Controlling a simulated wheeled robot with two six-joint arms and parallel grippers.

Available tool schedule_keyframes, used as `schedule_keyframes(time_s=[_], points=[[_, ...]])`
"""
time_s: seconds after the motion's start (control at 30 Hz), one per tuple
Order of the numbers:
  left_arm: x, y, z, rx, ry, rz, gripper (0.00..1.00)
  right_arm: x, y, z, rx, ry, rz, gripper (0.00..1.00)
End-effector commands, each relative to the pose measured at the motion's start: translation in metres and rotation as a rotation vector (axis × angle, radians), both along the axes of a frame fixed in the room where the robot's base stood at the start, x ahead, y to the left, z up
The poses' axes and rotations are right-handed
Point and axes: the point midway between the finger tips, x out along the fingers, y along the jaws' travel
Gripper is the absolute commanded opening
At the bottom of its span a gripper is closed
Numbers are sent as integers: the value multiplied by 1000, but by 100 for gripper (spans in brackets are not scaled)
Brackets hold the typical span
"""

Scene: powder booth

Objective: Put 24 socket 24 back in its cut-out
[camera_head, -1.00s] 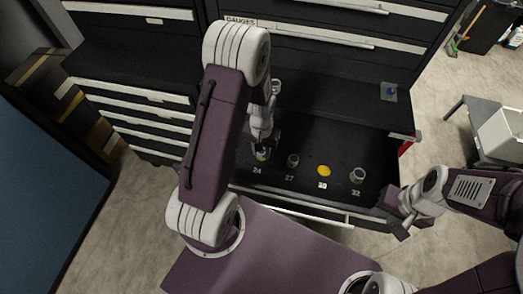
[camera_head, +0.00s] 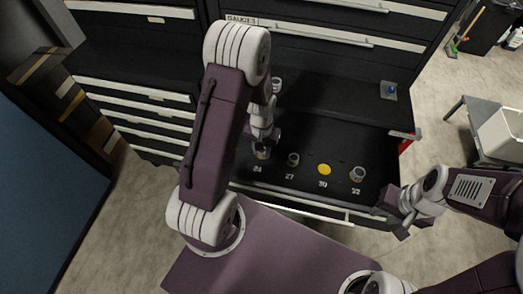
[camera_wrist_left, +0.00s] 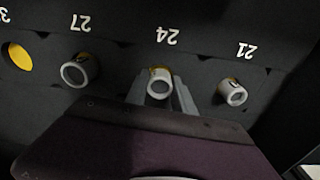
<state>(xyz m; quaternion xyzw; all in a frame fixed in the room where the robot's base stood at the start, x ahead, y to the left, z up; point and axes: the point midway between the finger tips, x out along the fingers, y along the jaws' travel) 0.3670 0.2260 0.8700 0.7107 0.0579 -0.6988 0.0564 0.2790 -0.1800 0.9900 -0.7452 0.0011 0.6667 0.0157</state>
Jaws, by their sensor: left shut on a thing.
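Socket 24 (camera_wrist_left: 159,86), a short grey metal ring, is between the fingers of my left gripper (camera_wrist_left: 160,98) in the left wrist view. It is at the cut-out above the printed 24, with a sliver of yellow at its edge. I cannot tell whether it is fully seated. In the head view my left gripper (camera_head: 263,145) reaches down into the drawer (camera_head: 315,196) and is shut on the socket (camera_head: 262,154). My right gripper (camera_head: 401,211) is empty by the drawer's right front corner; its fingers look apart.
Socket 27 (camera_head: 293,159) and socket 32 (camera_head: 357,174) stand in the drawer. Cut-out 30 (camera_head: 324,169) is empty and shows yellow. Socket 21 (camera_wrist_left: 233,93) stands beside 24 in the left wrist view. A small blue item (camera_head: 390,91) lies on the ledge behind.

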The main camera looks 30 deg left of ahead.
Motion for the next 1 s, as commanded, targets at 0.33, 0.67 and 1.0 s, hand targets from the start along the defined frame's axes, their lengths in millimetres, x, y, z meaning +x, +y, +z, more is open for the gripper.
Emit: schedule_keyframes(time_s=[0.33, 0.67, 1.0], points=[[-7, -2, -10, -3, 20, 0, 35, 0, 0, -5, 0, 0, 0, 32], [-6, -2, 3, -2, 14, 0, 55, 0, 0, -4, 0, 0, 0, 32], [-8, -2, 69, 1, -9, 0, 55, 0, 0, 2, 0, 1, 0, 32]])
